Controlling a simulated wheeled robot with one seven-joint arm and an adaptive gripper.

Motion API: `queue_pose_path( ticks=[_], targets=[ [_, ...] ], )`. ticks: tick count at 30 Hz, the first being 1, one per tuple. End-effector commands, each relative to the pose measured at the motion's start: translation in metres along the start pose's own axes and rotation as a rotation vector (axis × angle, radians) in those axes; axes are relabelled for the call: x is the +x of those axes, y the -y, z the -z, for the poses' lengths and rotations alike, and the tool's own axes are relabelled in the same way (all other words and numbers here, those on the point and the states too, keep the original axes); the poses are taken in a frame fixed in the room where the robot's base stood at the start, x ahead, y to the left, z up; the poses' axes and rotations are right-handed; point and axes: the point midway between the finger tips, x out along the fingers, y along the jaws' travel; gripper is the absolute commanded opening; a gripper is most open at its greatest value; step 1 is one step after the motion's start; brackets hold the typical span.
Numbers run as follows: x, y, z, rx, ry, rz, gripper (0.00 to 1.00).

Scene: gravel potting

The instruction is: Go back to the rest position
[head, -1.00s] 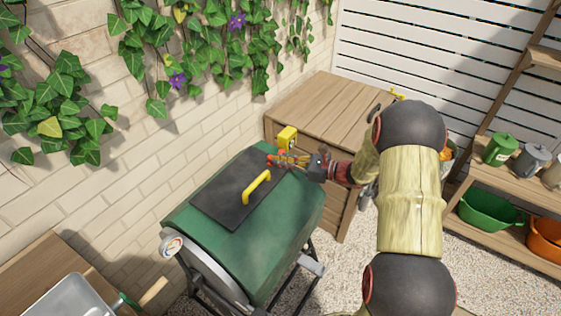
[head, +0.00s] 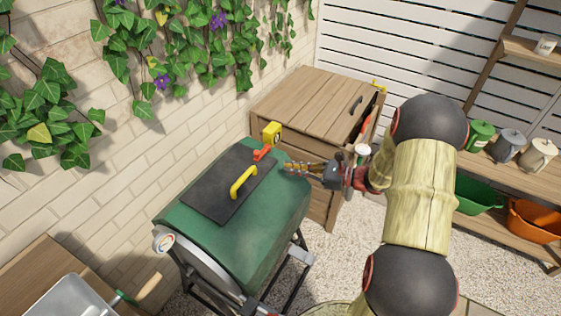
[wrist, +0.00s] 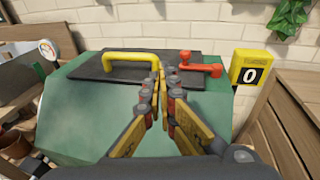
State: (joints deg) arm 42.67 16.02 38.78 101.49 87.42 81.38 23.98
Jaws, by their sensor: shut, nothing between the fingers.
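My gripper (head: 289,168) is shut and empty, with its fingertips at the right side of the green drum (head: 262,228), clear of the red latch (head: 262,153). In the wrist view the closed fingers (wrist: 162,75) point towards the drum's dark lid panel (wrist: 120,69). The lid panel lies flat on the drum and bears a yellow handle (wrist: 130,60) and the red latch (wrist: 200,67). A yellow box reading 0 (wrist: 249,68) stands to the right of the latch.
A wooden cabinet (head: 305,100) stands behind the drum against the brick wall. Shelves at the right hold several cans, a green tub (head: 480,197) and an orange tub (head: 535,220). A metal tray (head: 70,298) sits on a bench at lower left. Gravel floor lies between.

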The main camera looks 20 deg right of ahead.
Motion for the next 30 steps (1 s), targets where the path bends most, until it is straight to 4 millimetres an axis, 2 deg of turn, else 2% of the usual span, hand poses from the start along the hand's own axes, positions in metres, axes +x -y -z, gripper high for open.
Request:
queue_pose_path(
  ticks=[4, 12, 14, 15, 17, 19, 22, 26, 30],
  targets=[
    [-0.014, -0.005, 0.0, 0.001, 0.0, 0.0, 0.0],
    [-0.018, -0.007, 0.0, -0.007, 0.0, 0.0, 0.0],
    [-0.018, -0.007, 0.004, -0.03, -0.015, 0.002, 0.0],
    [-0.018, -0.012, 0.013, -0.054, -0.044, -0.017, 0.0],
    [-0.019, -0.026, 0.026, -0.076, -0.085, -0.056, 0.0],
    [-0.022, -0.05, 0.044, -0.109, -0.144, -0.124, 0.0],
    [-0.035, -0.086, 0.057, -0.207, -0.246, -0.247, 0.0],
    [-0.053, -0.131, 0.053, -0.407, -0.379, -0.441, 0.0],
    [-0.077, -0.172, 0.038, -0.688, -0.523, -0.673, 0.0]
  ],
)
